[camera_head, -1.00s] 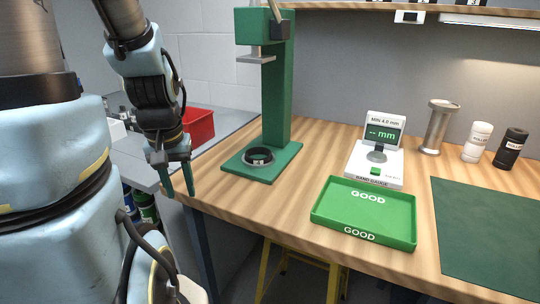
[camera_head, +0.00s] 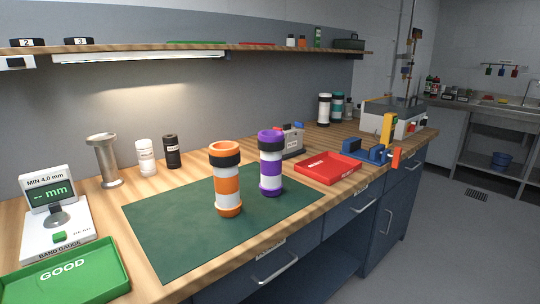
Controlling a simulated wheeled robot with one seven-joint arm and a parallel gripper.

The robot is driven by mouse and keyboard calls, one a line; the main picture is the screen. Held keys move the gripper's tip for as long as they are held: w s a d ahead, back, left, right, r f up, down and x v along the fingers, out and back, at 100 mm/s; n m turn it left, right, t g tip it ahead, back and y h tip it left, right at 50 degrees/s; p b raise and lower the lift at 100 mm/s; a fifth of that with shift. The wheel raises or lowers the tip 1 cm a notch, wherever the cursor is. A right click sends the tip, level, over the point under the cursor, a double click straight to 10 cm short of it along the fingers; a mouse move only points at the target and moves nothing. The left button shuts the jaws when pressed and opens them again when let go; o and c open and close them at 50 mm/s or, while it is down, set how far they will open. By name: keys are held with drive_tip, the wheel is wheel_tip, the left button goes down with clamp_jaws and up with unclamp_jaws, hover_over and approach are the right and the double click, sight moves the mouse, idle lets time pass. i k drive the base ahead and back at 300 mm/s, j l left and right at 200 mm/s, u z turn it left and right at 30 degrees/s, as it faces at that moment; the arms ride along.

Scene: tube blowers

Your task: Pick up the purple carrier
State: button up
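The purple carrier (camera_head: 271,163) stands upright on the dark green mat (camera_head: 165,237), near the mat's right end. My gripper is out of this view now.
A red tray (camera_head: 328,168) lies right of the mat, with a grey device (camera_head: 291,141) behind the purple carrier. A blue clamp-like fixture (camera_head: 366,152) stands further right. The gauge (camera_head: 52,212) and green GOOD tray (camera_head: 70,270) are at left. The mat's left part is clear.

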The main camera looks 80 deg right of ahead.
sight(271, 143)
drive_tip(key=k+l+z, duration=0.15)
drive_tip(key=k, duration=0.35)
drive_tip(key=k+l+z, duration=0.1)
drive_tip(key=k+l, duration=0.15)
drive_tip(key=k+l+z, duration=0.1)
drive_tip(key=l, duration=0.3)
drive_tip(key=k+l, duration=0.3)
drive_tip(key=k+l+z, duration=0.15)
drive_tip(key=l, duration=0.35)
